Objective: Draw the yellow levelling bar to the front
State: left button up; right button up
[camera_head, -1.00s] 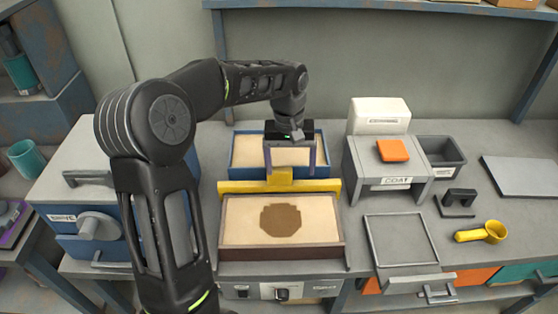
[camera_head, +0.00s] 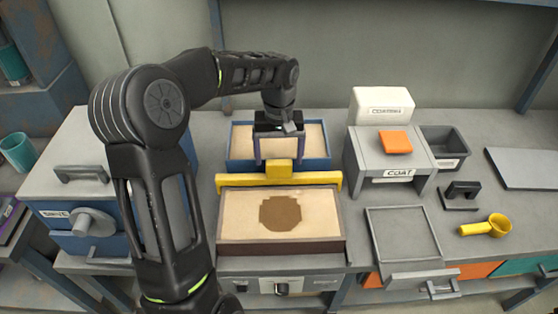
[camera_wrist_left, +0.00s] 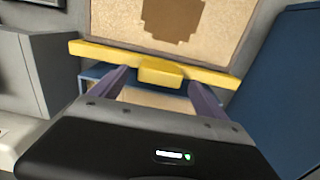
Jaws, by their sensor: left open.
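The yellow levelling bar (camera_head: 235,180) lies across the back edge of the front sand tray (camera_head: 232,222), with a raised yellow block (camera_head: 280,171) at its middle. The bar also shows in the left wrist view (camera_wrist_left: 205,75), with its block between and just beyond the fingertips. The front tray holds pale sand with a dark brown patch (camera_head: 280,214). My left gripper (camera_head: 279,162) is open above the blue sand tray (camera_head: 238,148), behind the bar. Its fingers point down and sit apart around the level of the block; contact is not clear. My right gripper is not in view.
A blue oven-like box (camera_head: 75,160) stands at the left. At the right are the grey COAT stand (camera_head: 388,160) with an orange block (camera_head: 395,142), an empty grey frame (camera_head: 402,235), a yellow scoop (camera_head: 487,227) and a dark bin (camera_head: 447,142).

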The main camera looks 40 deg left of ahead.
aim_at(279, 172)
pick_arm(q)
jog(key=shift+f, duration=1.35)
grip_shut()
